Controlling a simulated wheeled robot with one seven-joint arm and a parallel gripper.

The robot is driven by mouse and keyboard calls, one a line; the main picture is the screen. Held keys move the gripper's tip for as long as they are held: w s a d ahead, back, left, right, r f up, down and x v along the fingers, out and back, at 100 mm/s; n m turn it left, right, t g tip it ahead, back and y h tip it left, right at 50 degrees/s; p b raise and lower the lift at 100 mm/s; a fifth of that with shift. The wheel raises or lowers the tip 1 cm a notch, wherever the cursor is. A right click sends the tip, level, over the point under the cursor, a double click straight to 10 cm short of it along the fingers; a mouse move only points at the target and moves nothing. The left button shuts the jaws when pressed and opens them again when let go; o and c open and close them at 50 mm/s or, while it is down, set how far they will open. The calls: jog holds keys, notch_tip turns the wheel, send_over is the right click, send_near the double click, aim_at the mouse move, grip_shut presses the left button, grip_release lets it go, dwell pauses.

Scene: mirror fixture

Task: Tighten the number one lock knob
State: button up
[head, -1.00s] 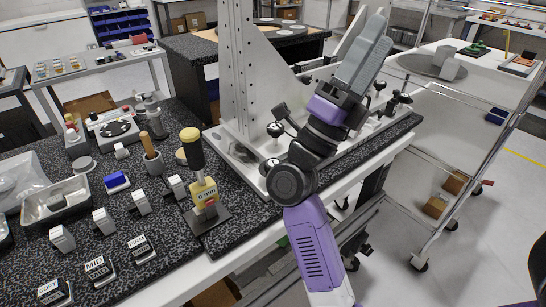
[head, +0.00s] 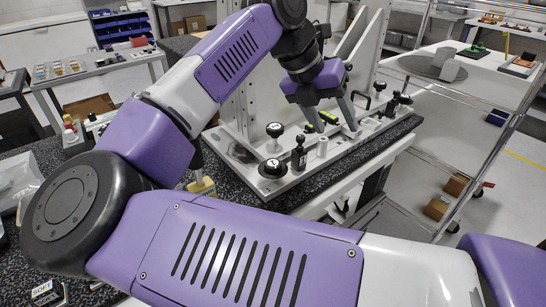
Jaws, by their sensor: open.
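The grey mirror fixture (head: 245,155) stands on the speckled bench. Two black knobs with pale marked tops sit at its front left: a rear knob (head: 274,130) and a front knob (head: 272,168). I cannot read the marks well enough to tell which is number one. My gripper (head: 339,129) is open, its two grey fingers pointing down over the fixture base. It is right of both knobs and apart from them. Nothing shows between the fingers. Whether the fingertips touch anything below is unclear.
A black post (head: 299,155) and a white cylinder (head: 322,147) stand right of the front knob. More black fittings (head: 392,106) stand at the base's right end.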

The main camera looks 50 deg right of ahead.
aim_at(273, 163)
jog(key=w+a+t+y, duration=0.1)
jog(key=w+a, duration=0.1)
jog(key=a, duration=0.1)
jog(key=w+a+n+t+y, duration=0.1)
jog(key=w+a+y, duration=0.1)
jog(key=w+a, duration=0.1)
jog(key=w+a+t+y, duration=0.1)
jog(key=w+a+t, duration=0.1)
jog(key=w, duration=0.1)
jog(key=shift+w+a+n+y, duration=0.25)
jog(key=shift+a+n+y, duration=0.05)
jog(key=shift+a, duration=0.1)
jog(key=shift+w+a+f, duration=0.1)
jog(key=shift+f, duration=3.75)
grip_shut()
